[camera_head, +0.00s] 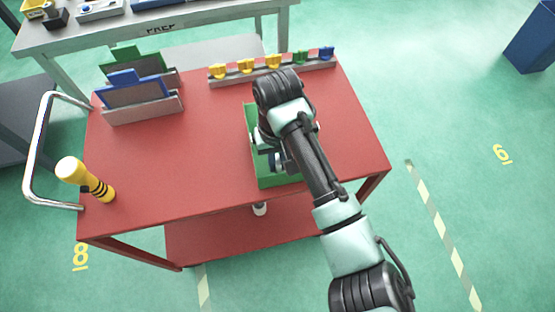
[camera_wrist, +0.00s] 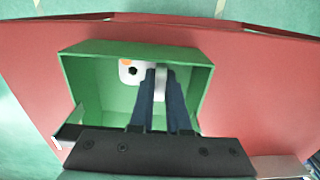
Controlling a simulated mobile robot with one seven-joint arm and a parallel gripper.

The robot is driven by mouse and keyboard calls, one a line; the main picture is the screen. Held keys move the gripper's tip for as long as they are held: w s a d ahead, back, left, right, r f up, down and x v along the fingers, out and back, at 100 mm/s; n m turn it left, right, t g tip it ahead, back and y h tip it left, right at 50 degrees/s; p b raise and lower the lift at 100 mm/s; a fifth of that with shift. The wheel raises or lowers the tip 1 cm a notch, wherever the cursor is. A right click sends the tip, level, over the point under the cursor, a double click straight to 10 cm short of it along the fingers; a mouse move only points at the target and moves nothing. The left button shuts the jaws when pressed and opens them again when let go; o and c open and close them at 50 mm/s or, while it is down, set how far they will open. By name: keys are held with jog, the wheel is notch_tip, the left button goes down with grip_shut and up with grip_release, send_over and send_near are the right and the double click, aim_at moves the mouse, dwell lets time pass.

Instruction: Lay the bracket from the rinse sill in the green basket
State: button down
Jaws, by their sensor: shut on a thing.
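The green basket (camera_head: 281,182) stands on the red cart top, partly hidden by my arm. In the wrist view the basket (camera_wrist: 90,80) is open towards me. My gripper (camera_wrist: 161,74) reaches down into it, its dark blue fingers shut on a pale metal part. This looks like the bracket (camera_wrist: 134,72), a light plate with a dark round hole and an orange mark, showing left of the fingers. Whether it touches the basket floor I cannot tell. In the head view my gripper (camera_head: 277,161) is over the basket and the bracket is hidden.
The red cart top (camera_head: 200,150) is clear left of the basket. A rail with coloured clips (camera_head: 272,70) runs behind it. Upright plates in holders (camera_head: 138,95) stand back left, a yellow post (camera_head: 86,180) front left. A grey PREP table (camera_head: 160,28) is behind.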

aim_at(277, 161)
jog(key=shift+f, duration=0.15)
jog(key=c, duration=0.9)
grip_release()
notch_tip(277, 161, up, 12)
jog(key=p, duration=0.2)
jog(key=shift+r+p, duration=0.2)
jog(key=shift+p, duration=0.15)
